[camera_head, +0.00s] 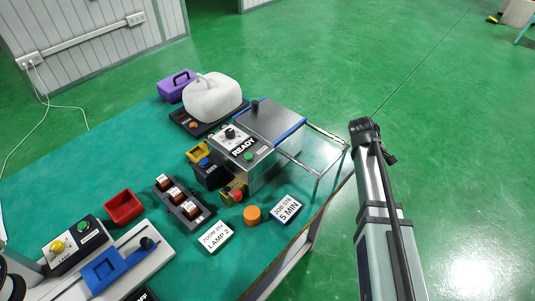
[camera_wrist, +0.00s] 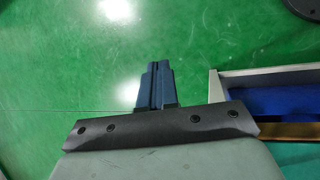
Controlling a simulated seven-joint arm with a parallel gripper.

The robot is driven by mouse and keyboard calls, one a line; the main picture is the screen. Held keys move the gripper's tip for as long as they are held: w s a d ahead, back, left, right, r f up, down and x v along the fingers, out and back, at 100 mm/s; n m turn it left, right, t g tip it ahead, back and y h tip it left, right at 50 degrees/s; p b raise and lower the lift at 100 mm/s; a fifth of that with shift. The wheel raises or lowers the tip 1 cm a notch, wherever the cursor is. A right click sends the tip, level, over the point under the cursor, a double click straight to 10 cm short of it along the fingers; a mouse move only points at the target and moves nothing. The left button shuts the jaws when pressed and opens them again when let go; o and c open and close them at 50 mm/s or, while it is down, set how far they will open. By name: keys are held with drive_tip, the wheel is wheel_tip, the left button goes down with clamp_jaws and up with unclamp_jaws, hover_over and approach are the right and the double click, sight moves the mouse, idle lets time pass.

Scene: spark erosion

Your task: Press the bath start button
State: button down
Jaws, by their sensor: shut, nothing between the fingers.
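The metal bath unit (camera_head: 272,122) has a blue-edged top and a sloping front panel marked READY. A round green button (camera_head: 249,156) is on that panel, beside a black knob (camera_head: 230,133); its label is too small to read. My gripper (camera_wrist: 157,85) has its two dark blue fingers close together in the wrist view, with green floor behind them and nothing between. In the head view my arm (camera_head: 372,190) rises at right, beyond the table edge, apart from the bath unit. The fingertips are not clear there.
A wire frame (camera_head: 318,160) juts from the bath unit towards my arm. A white jug (camera_head: 212,98) stands behind on the left. A red button (camera_head: 237,195), an orange cylinder (camera_head: 252,214) and label cards are in front. Another green button (camera_head: 83,226) is far left.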

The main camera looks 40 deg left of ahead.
drive_tip(key=a+r+n+t, duration=0.2)
drive_tip(key=a+r, duration=0.7)
drive_tip(key=r, duration=0.2)
wheel_tip(320, 180, up, 17)
drive_tip(key=n+t+y, duration=0.4)
drive_tip(key=n+y, duration=0.2)
drive_tip(key=n, duration=0.3)
hover_over(246, 158)
drive_tip(key=shift+f, duration=0.2)
drive_tip(key=shift+f, duration=0.1)
drive_tip(key=shift+f, duration=4.3)
drive_tip(key=shift+f, duration=0.25)
drive_tip(key=shift+f, duration=0.2)
